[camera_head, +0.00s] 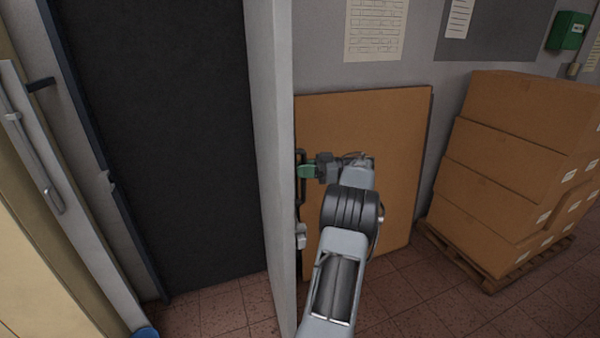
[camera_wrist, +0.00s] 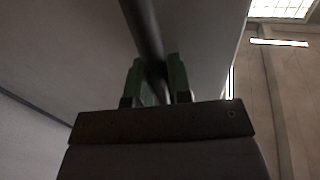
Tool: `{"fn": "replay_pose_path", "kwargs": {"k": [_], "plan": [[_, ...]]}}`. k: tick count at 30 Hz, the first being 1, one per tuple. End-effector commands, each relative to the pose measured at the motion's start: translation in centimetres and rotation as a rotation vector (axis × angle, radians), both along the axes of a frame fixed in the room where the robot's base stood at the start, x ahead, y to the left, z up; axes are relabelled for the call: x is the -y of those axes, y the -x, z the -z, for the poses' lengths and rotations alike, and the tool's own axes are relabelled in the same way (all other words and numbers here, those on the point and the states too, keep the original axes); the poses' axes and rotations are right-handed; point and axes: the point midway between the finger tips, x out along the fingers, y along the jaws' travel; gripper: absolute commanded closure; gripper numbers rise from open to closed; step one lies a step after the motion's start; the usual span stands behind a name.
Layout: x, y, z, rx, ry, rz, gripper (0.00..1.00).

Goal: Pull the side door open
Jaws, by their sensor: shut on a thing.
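The side door (camera_head: 272,150) is a pale grey panel standing well open, seen nearly edge-on in the head view. Its dark bar handle (camera_head: 300,190) is on the right-hand face. My gripper (camera_head: 304,171) has green fingers and is shut on this handle. In the wrist view the green fingers (camera_wrist: 160,80) sit on either side of the dark handle bar (camera_wrist: 144,30), with the door's pale face (camera_wrist: 205,40) behind. A lock fitting (camera_head: 300,237) is below the handle. To the left of the door is a dark doorway (camera_head: 165,140).
A brown board (camera_head: 400,130) leans on the wall behind my arm. Cardboard boxes (camera_head: 500,150) are stacked on a wooden pallet (camera_head: 490,283) at the right. Tiled floor (camera_head: 425,300) is clear between my arm and the pallet. A blue object (camera_head: 146,332) is at the lower left.

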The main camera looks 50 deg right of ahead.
Motion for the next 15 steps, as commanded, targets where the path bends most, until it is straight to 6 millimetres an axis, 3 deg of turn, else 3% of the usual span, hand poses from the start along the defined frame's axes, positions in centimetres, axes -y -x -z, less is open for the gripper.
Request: {"fn": "replay_pose_path", "kwargs": {"k": [14,15], "plan": [[-0.16,-0.42,-0.31,0.002,-0.001,-0.012,1.00],[-0.14,-0.42,-0.32,0.002,-0.001,-0.012,0.77]]}}
